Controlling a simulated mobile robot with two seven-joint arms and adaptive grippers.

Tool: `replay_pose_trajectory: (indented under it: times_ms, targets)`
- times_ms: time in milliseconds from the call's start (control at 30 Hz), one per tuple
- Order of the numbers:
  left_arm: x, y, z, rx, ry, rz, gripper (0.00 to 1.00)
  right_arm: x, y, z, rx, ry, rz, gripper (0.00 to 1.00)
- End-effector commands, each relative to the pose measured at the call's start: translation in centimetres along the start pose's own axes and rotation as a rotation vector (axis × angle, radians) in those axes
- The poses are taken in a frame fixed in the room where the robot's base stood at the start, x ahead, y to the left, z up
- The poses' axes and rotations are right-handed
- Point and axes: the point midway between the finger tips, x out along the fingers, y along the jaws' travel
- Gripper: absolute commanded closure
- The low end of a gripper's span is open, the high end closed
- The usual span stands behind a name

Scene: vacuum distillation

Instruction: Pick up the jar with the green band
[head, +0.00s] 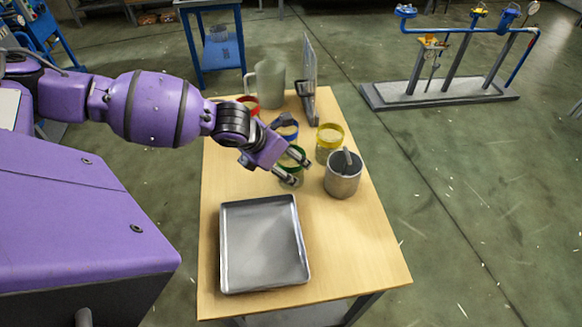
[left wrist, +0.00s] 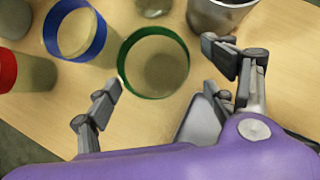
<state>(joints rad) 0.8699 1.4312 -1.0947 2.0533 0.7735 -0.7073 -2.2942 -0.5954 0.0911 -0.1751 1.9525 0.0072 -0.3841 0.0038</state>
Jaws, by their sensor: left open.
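The jar with the green band (head: 291,157) stands on the wooden table, partly hidden by my left gripper in the head view. In the left wrist view the green-banded jar (left wrist: 153,63) is seen from above, just beyond the fingers. My left gripper (head: 300,172) is open, with its two fingers apart near the jar's rim. In the left wrist view the left gripper (left wrist: 160,95) shows one finger at each side of the jar's near edge, and no contact is clear. My right gripper is not in view.
Close by are a blue-banded jar (head: 288,130), a red-banded jar (head: 249,103), a yellow-banded jar (head: 329,138) and a metal container (head: 342,178). A metal tray (head: 264,244) lies in front. A translucent pitcher (head: 268,83) and an upright panel (head: 309,65) stand behind.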

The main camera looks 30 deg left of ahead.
Motion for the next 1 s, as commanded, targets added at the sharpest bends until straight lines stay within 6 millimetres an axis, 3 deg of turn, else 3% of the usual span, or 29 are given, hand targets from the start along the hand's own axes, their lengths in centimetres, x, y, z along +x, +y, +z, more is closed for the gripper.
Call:
replay_pose_trajectory:
  times_ms: [333,633,1000]
  targets:
    - [4.7,0.3,-0.3,-0.001,-0.001,0.0,0.23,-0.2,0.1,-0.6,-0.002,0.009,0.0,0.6]
    - [5.2,0.4,-0.3,0.001,-0.001,0.002,0.23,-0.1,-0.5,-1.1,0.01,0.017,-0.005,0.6]
    - [5.2,0.4,-0.3,0.001,-0.001,0.002,0.71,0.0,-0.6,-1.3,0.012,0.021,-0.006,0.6]
